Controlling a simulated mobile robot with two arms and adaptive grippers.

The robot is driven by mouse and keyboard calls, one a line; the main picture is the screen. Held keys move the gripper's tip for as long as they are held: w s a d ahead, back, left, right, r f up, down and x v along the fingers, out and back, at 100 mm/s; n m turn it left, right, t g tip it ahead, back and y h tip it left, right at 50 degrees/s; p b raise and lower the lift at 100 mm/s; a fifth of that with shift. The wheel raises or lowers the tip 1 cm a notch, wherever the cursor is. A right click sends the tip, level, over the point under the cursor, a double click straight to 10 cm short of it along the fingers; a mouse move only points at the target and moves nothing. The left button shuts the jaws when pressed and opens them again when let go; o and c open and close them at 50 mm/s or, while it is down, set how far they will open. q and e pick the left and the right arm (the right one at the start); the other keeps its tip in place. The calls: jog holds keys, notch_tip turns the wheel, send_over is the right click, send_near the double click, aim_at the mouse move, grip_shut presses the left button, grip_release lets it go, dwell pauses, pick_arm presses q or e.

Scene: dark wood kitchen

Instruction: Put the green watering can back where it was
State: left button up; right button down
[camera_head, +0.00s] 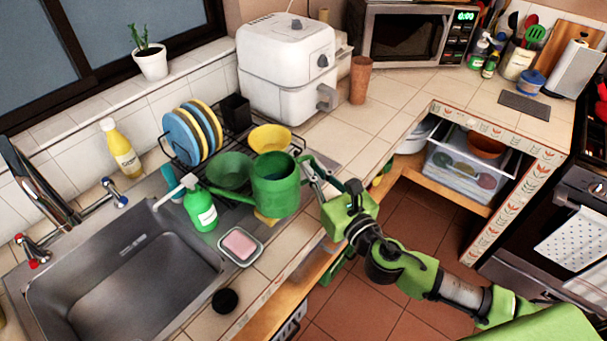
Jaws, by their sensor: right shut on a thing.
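The green watering can (276,190) is upright at the front of the dish rack, with its spout pointing left. My right gripper (308,172) is shut on the can's handle side, on the right of the can. The can overlaps the rack and a green bowl (231,170) in the picture. I cannot tell whether its base touches anything. My left gripper does not show.
The dish rack (172,157) holds blue and yellow plates (187,137) and a yellow bowl (270,138). A green soap bottle (201,208) and a soap dish (240,246) stand by the sink (130,290). A white air fryer (288,70) stands behind. Counter (345,130) right of the rack is clear.

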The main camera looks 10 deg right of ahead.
jog(key=w+d+f, duration=0.2)
jog(key=w+d, duration=0.3)
jog(key=w, duration=0.4)
jog(key=w+d+f+b, duration=0.1)
jog(key=f+b, duration=0.1)
jog(key=f, duration=0.1)
jog(key=w+d+f+b, duration=0.1)
jog(key=w+f+b, duration=0.1)
jog(key=f+b, duration=0.1)
jog(key=w+d+f+b, duration=0.1)
jog(key=d+f+b, duration=0.1)
jog(key=f+b, duration=0.1)
jog(key=shift+w, duration=0.2)
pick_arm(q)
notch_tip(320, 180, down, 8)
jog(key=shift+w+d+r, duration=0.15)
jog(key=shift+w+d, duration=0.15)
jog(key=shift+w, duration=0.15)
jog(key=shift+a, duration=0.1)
pick_arm(e)
jog(key=shift+d, duration=0.1)
